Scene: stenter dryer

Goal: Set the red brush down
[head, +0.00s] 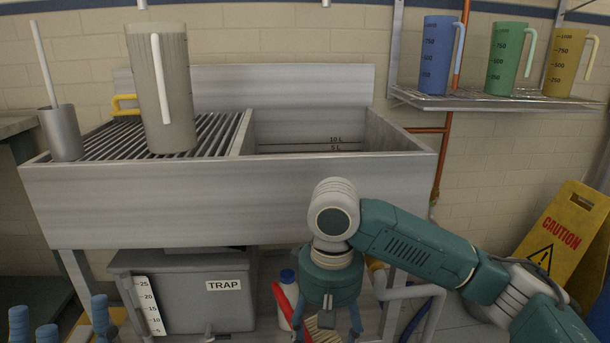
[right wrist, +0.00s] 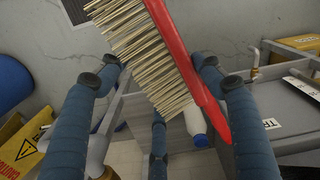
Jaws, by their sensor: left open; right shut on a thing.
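The red brush (right wrist: 178,50) has a long red back and handle and rows of pale bristles. In the right wrist view it lies at a slant between the blue fingers of my right gripper (right wrist: 158,66), which is shut on it. In the head view my right gripper (head: 328,318) points down in front of the sink, and part of the red brush (head: 292,315) shows beside and below it. The rest is hidden by the gripper and the picture edge. My left gripper (head: 58,318) shows only its blue fingertips at the lower left, spread apart and empty.
A steel sink (head: 190,200) has a slatted drainboard with a grey jug (head: 160,90) and a steel cup (head: 60,132); its basin looks empty. The trap box (head: 190,295) and a white bottle (head: 286,290) stand below. A caution sign (head: 565,235) leans at right.

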